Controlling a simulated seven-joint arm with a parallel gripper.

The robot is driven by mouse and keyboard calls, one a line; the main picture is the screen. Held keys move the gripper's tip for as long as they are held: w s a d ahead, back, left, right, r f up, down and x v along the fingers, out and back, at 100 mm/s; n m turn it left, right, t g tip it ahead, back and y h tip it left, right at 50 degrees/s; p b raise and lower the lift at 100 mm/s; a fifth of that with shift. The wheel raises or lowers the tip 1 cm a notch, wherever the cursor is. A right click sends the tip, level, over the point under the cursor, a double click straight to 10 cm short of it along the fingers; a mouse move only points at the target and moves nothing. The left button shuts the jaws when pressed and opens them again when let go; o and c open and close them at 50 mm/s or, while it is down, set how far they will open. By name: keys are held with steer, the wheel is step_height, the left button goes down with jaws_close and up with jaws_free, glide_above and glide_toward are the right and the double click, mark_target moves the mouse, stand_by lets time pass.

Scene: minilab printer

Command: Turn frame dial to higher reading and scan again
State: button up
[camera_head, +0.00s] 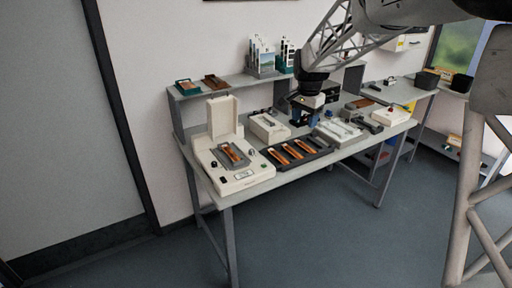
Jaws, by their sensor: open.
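A cream scanner (226,185) stands at the left end of the bench with its lid (222,117) raised. A dark holder (236,157) with an orange-brown film strip (234,153) lies on its bed. A small dark knob (251,153) sits on the right of the scanner's top; it may be the frame dial, and its setting is too small to read. A small display (243,175) is on the front part, its reading illegible. My gripper (304,122) is open, pointing down above the middle of the bench, well right of the scanner. It appears empty.
A dark tray (318,157) with several orange strips lies right of the scanner. Cream devices (268,127) (338,132) stand behind it and to its right. A rear shelf (217,89) carries small trays and upright boxes (262,60). The space above the scanner is clear.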

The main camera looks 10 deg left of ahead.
steer(key=w+a+f+m, duration=0.2)
steer(key=w+a+f, duration=0.6)
steer(key=w+a, duration=0.25)
steer(key=m+g, duration=0.1)
glide_above(252, 150)
step_height(252, 150, down, 10)
steer(key=shift+a+f, duration=0.1)
steer(key=shift+f, duration=0.15)
steer(key=shift+f, duration=0.1)
steer(key=shift+f, duration=3.8)
steer(key=c, duration=0.9)
